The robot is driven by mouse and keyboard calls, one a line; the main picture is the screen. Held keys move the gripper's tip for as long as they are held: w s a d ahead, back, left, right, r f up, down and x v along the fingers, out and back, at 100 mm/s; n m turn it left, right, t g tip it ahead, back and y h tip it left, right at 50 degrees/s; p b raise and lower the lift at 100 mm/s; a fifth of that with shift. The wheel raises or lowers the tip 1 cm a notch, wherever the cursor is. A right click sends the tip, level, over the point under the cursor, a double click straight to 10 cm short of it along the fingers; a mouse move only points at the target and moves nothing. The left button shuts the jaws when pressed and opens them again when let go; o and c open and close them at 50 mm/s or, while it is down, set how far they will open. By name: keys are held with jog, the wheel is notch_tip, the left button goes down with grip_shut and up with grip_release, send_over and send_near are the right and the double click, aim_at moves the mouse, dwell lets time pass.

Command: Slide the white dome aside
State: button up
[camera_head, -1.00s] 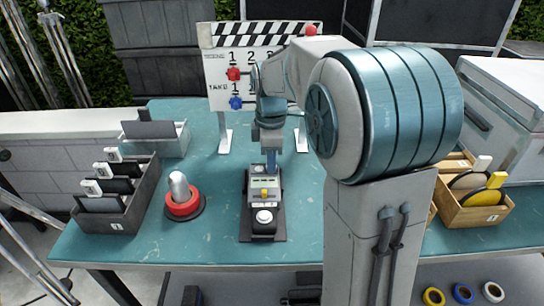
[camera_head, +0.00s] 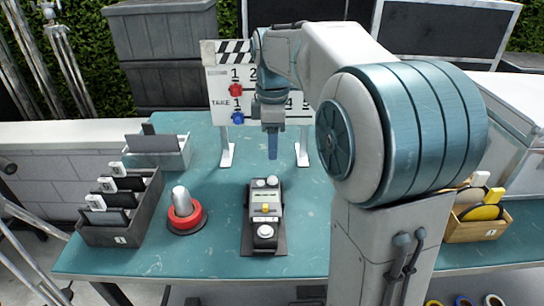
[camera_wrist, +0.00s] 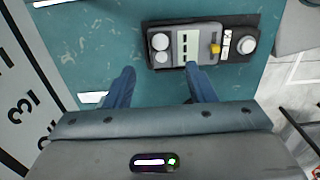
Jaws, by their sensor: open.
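A dark-based control box (camera_head: 250,215) lies on the teal table. A white dome (camera_head: 265,231) sits on its near end and shows at the right end of the box in the wrist view (camera_wrist: 248,45). Two smaller pale round knobs (camera_head: 272,181) sit side by side at the far end, with a yellow switch (camera_head: 265,207) between the ends. My gripper (camera_head: 272,152) is above and behind the box's far end, apart from it. In the wrist view its two blue fingers (camera_wrist: 161,84) are spread with nothing between them.
A pale rounded post in a red ring (camera_head: 186,213) stands left of the box. A slotted tray (camera_head: 110,236) is farther left, a grey bin (camera_head: 178,157) behind it. The clapperboard (camera_head: 222,90) stands at the back. A wooden tray (camera_head: 480,231) is at right. Table around the box is clear.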

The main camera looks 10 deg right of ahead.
jog(key=shift+r, duration=1.95)
jog(key=shift+p, duration=0.3)
jog(key=s+f+m+t+p, duration=0.2)
jog(key=s+m+p, duration=0.6)
jog(key=s+m, duration=0.7)
jog(key=s+f, duration=0.1)
jog(key=s, duration=0.4)
jog(key=shift+f+m+t+p, duration=0.3)
jog(key=shift+f+t+p, duration=0.1)
